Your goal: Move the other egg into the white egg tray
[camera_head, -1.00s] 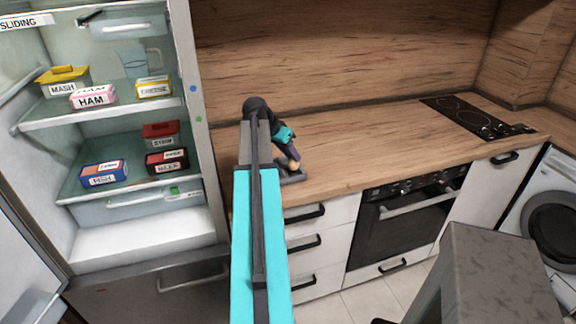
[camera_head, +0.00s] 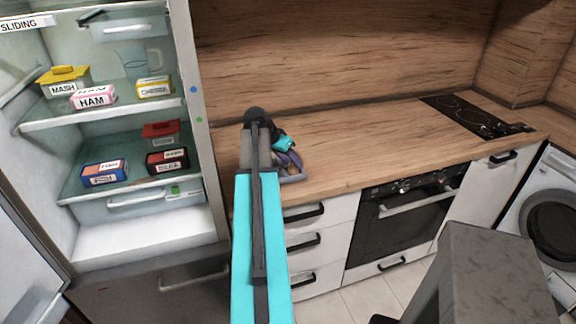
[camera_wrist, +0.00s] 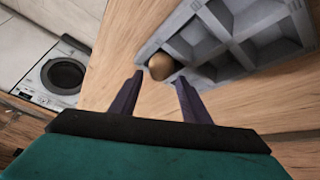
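A brown egg (camera_wrist: 161,66) sits at the near corner compartment of a light grey egg tray (camera_wrist: 205,36) in the wrist view. My gripper (camera_wrist: 159,77) is open, with its two dark purple fingers apart on either side of the line to the egg. The egg lies just beyond the fingertips, with gaps to both fingers. The tray's other visible compartments look empty. In the head view my gripper (camera_head: 291,161) is over the tray (camera_head: 292,179) on the wooden counter, and the egg is mostly hidden. I see no second egg.
The counter (camera_head: 365,138) is clear to the right of the tray, up to the black hob (camera_head: 470,117). An open fridge (camera_head: 125,205) with labelled food boxes stands on the left. An oven (camera_head: 405,225) and drawers are below the counter.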

